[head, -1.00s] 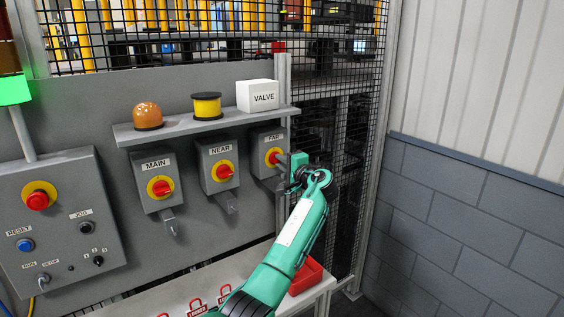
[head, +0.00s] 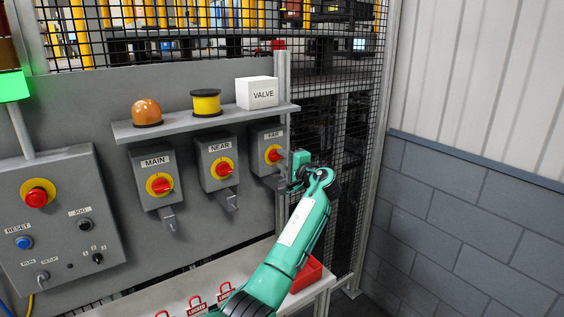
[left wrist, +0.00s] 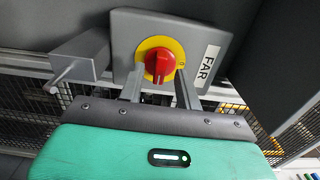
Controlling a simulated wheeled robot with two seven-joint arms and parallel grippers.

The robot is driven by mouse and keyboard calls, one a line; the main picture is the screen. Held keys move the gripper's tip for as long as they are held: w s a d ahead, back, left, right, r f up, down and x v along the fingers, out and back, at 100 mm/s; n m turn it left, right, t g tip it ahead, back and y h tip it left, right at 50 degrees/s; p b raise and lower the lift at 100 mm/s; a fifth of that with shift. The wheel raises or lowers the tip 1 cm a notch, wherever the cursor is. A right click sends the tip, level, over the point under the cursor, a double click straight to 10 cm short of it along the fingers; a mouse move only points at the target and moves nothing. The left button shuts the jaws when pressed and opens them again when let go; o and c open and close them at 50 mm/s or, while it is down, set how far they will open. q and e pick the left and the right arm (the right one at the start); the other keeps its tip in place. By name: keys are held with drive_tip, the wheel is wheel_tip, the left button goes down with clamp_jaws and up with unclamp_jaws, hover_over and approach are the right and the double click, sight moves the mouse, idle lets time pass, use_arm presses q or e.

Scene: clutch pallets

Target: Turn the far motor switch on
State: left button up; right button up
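The far motor switch (head: 268,154) is a grey box labelled FAR with a red knob on a yellow plate, at the right end of the row. In the left wrist view its red knob (left wrist: 159,65) stands upright in the picture, with a pale line at its lower end and the FAR label to the right. My left gripper (head: 284,160) is just right of the switch. In the left wrist view its fingers (left wrist: 160,74) are spread, one on each side of the knob's lower part; I cannot tell whether they touch it. My right gripper is not in view.
The NEAR switch (head: 219,168) and MAIN switch (head: 157,184) are to the left. A shelf (head: 170,130) above holds an orange beacon, a yellow spool-like item and a white VALVE box (head: 258,93). A bench with red lock tags and a red tray (head: 306,275) is below. Mesh fence is behind.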

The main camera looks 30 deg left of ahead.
use_arm(q)
drive_tip(key=b+v, duration=0.4)
drive_tip(key=v, duration=0.9)
drive_tip(key=shift+b, duration=0.3)
drive_tip(key=shift+f, duration=0.15)
